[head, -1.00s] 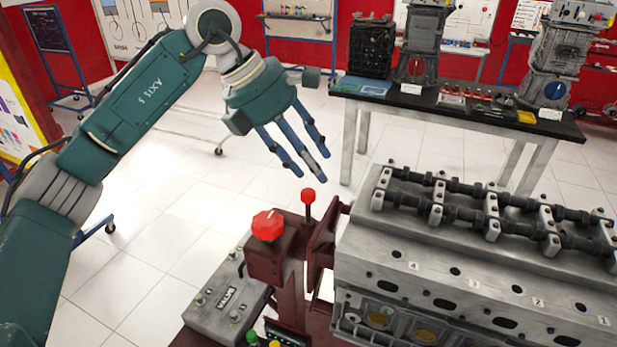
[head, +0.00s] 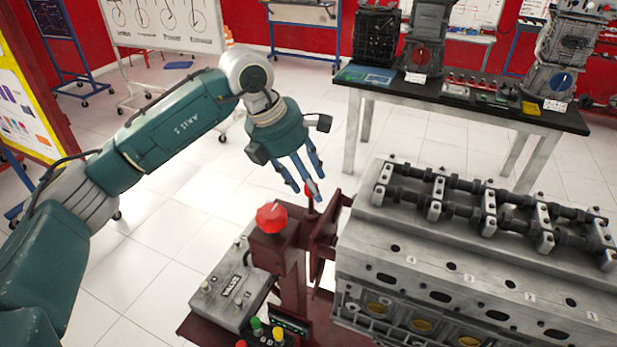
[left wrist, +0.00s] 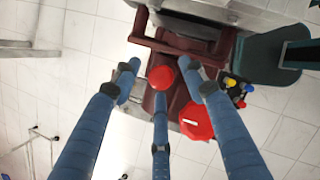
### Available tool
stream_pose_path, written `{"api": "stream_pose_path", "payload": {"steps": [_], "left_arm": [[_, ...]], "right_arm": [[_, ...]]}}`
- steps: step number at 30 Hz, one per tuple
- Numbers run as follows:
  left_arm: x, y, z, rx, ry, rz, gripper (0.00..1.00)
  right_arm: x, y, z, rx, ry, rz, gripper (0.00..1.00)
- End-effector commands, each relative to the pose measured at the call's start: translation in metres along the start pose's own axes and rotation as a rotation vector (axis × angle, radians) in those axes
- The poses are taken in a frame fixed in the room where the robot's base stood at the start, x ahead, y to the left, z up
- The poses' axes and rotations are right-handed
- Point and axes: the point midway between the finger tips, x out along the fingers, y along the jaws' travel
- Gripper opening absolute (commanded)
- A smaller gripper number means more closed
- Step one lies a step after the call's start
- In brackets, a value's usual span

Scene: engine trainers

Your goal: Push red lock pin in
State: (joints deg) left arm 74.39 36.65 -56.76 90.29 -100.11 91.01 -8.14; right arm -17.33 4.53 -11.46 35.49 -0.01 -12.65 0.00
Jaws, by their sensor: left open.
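The red lock pin (head: 309,190) stands on the dark red engine stand (head: 293,262), partly hidden behind my left fingers in the head view. In the left wrist view its round red head (left wrist: 161,77) shows between the fingertips. My left gripper (head: 308,188) is open, pointing down, with its blue fingers around or just above the pin head. I cannot tell whether they touch it. A larger red knob (head: 271,218) sits beside the pin on the stand and also shows in the left wrist view (left wrist: 197,121). My right gripper is not in view.
The grey engine block (head: 450,260) with camshafts stands right of the pin. A grey valve box (head: 232,287) and coloured buttons (head: 262,331) are at lower left. A table (head: 455,108) with engine parts stands behind.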

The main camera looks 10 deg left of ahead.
Motion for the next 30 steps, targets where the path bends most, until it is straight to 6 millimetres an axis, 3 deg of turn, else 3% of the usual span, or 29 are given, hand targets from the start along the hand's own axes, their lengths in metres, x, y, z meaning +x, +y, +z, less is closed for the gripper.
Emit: {"api": "stream_pose_path", "payload": {"steps": [7,12,14,20,30], "left_arm": [[0.001,0.000,0.000,0.000,0.000,0.000,0.43],[0.001,0.000,0.000,0.001,-0.001,-0.001,0.09],[0.001,-0.001,0.001,0.001,-0.002,-0.001,0.00],[0.004,-0.001,0.000,0.002,-0.004,-0.002,0.00],[0.044,-0.002,-0.015,0.003,-0.007,-0.003,0.00]], "right_arm": [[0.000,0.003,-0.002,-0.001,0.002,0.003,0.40],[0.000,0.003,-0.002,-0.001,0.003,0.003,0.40],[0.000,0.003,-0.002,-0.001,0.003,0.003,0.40],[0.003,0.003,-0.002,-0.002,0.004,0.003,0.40],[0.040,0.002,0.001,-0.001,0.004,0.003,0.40]]}}
